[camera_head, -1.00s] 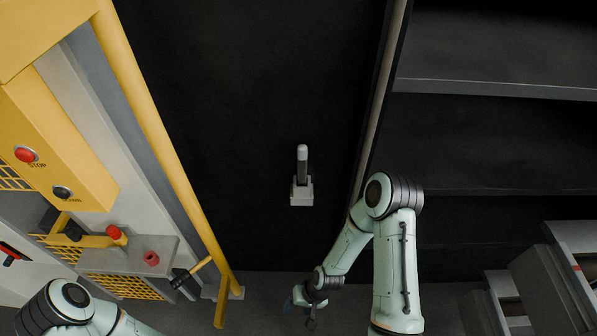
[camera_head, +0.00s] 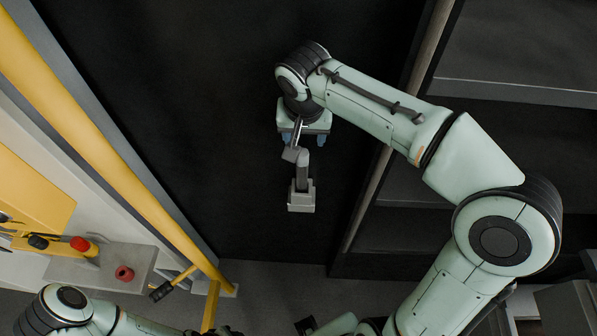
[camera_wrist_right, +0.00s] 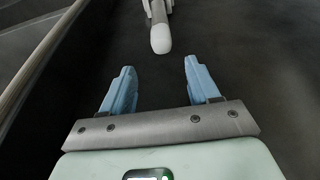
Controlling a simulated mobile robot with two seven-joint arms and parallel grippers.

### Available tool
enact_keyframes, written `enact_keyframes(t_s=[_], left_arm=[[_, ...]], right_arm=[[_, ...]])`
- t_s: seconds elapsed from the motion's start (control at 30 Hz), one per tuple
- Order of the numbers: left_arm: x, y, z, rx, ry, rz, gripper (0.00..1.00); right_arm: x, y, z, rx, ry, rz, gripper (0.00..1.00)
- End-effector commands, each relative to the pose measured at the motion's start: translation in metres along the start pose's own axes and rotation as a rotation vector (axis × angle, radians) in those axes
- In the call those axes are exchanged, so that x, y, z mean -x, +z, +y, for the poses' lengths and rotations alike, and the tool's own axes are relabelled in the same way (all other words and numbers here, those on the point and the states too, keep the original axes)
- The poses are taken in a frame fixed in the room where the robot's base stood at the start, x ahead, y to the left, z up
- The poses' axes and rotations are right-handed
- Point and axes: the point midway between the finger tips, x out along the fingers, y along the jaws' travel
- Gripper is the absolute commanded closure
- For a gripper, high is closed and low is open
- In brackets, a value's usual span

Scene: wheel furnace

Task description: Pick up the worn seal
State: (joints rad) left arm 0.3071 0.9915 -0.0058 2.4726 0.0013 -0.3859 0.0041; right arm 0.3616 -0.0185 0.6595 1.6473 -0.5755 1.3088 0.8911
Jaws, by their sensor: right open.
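No thing is plainly recognisable as the worn seal. A small red ring (camera_head: 124,273) with a dark hole lies on a grey ledge at lower left in the head view; I cannot tell if it is the seal. A grey post (camera_head: 303,172) with a rounded tip stands on a light square base (camera_head: 301,200) against the dark surface. My right gripper (camera_head: 304,138) is by the post's tip, open and empty, with blue fingers. In the right wrist view the post's pale tip (camera_wrist_right: 160,39) lies ahead of the gap between the open fingers (camera_wrist_right: 159,75). My left gripper does not show.
A yellow rail (camera_head: 120,170) runs down the left. A grey ledge (camera_head: 75,270) holds a red-capped yellow part (camera_head: 82,244). A black-headed handle (camera_head: 161,291) juts beside the rail. Dark shelves (camera_head: 520,95) stand at right. The dark surface left of the post is clear.

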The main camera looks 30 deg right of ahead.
Motion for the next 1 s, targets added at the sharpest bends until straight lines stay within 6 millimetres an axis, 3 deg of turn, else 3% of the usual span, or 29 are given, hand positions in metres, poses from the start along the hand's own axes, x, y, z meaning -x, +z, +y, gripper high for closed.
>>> enact_keyframes(t_s=[0.03,0.13,0.47,0.7,1.0], left_arm=[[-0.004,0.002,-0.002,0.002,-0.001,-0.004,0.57],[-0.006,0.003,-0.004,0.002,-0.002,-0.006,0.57],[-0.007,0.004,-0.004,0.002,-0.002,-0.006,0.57],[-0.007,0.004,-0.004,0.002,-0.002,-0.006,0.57],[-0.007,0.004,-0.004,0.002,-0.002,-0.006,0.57]], right_arm=[[-0.015,0.002,0.001,0.001,0.004,-0.007,0.39],[-0.033,0.002,0.001,0.002,0.003,-0.006,0.39],[-0.061,0.002,-0.002,0.004,0.001,-0.005,0.39],[-0.097,0.005,-0.006,0.003,0.000,-0.006,0.39],[-0.104,0.005,-0.006,0.002,-0.002,-0.002,0.39]])
